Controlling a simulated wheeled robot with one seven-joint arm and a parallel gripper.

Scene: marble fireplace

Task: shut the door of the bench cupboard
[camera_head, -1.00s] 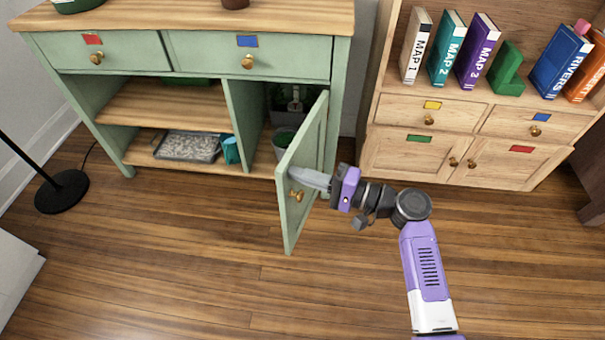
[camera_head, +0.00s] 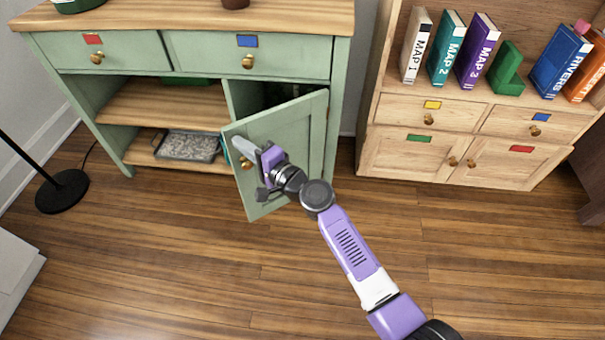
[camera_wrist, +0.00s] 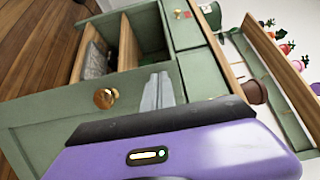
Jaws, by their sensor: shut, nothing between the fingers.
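The green bench cupboard (camera_head: 335,120) has a wooden top and one hinged door (camera_head: 290,135) at its lower right. The door is partly open, hinged on its right side, with its free left edge out from the cupboard front. A brass knob (camera_head: 248,178) sits near that free edge. It also shows in the wrist view (camera_wrist: 106,98). My gripper (camera_head: 240,147) is shut and empty, at the outer face of the door near the free edge, above the knob. In the wrist view the fingers (camera_wrist: 158,92) lie against or just before the green door panel; contact is unclear.
Two drawers with brass knobs (camera_head: 247,62) are shut above. Open shelves at left hold a grey tray (camera_head: 188,146). A wooden bookcase (camera_head: 420,155) stands at right, and a black lamp base (camera_head: 62,191) at left. The wooden floor in front is clear.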

